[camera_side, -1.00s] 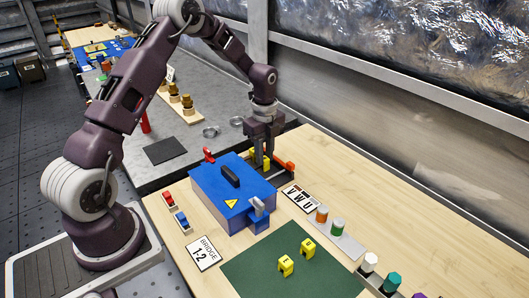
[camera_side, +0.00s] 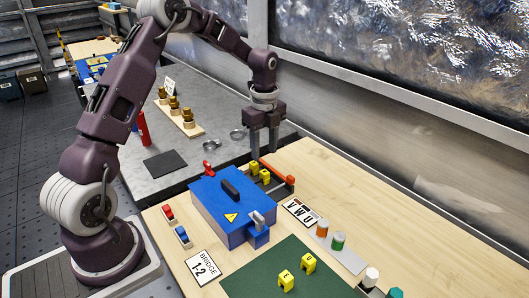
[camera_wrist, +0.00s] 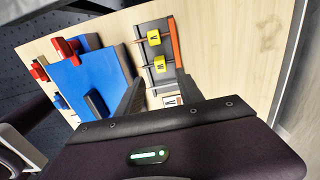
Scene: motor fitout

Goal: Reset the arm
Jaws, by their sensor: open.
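My gripper (camera_side: 264,150) is open and empty, pointing down above the far end of the wooden table (camera_side: 330,172). In the wrist view its two fingers (camera_wrist: 148,98) reach over the table, with nothing between them. Below it, yellow lettered blocks (camera_side: 264,176) sit in a dark rack with a red-orange bar (camera_side: 277,173). In the wrist view a block marked V (camera_wrist: 153,38) and a block marked W (camera_wrist: 160,64) stand in this rack. The gripper is apart from the blocks.
A blue box (camera_side: 222,208) with a black handle stands left of the rack. Two yellow blocks (camera_side: 307,263) stand on a green mat (camera_side: 262,283). Coloured cylinders (camera_side: 338,241) stand along the right. A wall runs behind the table.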

